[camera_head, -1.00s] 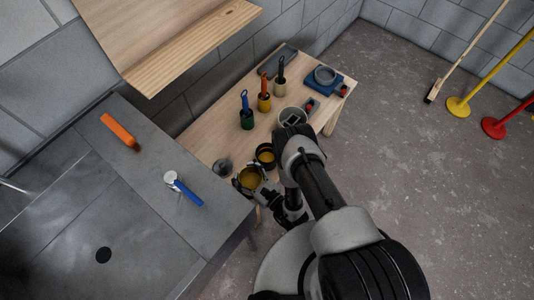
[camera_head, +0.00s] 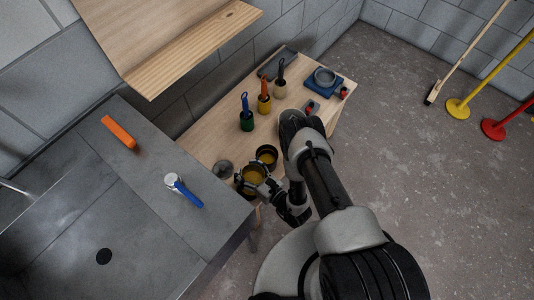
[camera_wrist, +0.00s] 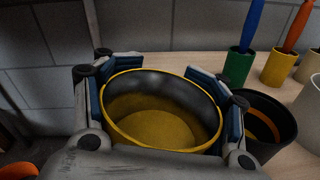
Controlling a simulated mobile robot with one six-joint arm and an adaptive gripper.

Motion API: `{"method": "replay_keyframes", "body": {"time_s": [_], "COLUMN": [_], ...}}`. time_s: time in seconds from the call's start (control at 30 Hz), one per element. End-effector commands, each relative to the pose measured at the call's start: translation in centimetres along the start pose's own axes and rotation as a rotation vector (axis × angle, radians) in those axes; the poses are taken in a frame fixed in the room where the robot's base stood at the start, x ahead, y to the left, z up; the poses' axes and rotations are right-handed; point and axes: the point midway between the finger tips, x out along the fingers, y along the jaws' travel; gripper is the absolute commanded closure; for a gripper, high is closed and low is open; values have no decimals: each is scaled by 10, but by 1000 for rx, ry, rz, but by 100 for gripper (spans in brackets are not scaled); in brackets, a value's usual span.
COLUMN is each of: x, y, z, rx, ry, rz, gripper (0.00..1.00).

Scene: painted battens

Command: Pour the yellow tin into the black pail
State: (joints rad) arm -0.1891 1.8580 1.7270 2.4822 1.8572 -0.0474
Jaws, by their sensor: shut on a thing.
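My gripper (camera_head: 262,178) is shut on the yellow tin (camera_head: 252,175), with the tin's open mouth facing up in the head view. In the wrist view the yellow tin (camera_wrist: 160,125) sits between blue-padded fingers, with a yellow rim and yellow contents inside. It looks close to upright; a slight tilt cannot be ruled out. The black pail (camera_head: 266,154) stands on the wooden bench just beyond the tin. In the wrist view the black pail (camera_wrist: 283,110) is to the right, with a yellow-orange band inside, and the gripper's right finger partly covers it.
A grey lidlike disc (camera_head: 223,169) lies left of the tin. Green (camera_head: 247,121), yellow (camera_head: 264,104) and cream (camera_head: 280,89) pots with brushes stand behind. A grey counter (camera_head: 150,160) adjoins the bench.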

Motion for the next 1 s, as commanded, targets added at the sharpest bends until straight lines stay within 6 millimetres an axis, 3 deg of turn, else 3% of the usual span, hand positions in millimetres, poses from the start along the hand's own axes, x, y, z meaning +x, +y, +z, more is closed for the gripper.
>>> {"method": "replay_keyframes", "body": {"time_s": [0.03,0.53,1.0], "x": [1,6,10], "y": [-2,-18,-28], "z": [9,46,48], "rx": [19,257,364], "ry": [4,81,117], "rz": [-2,-2,0], "gripper": [83,83,83]}}
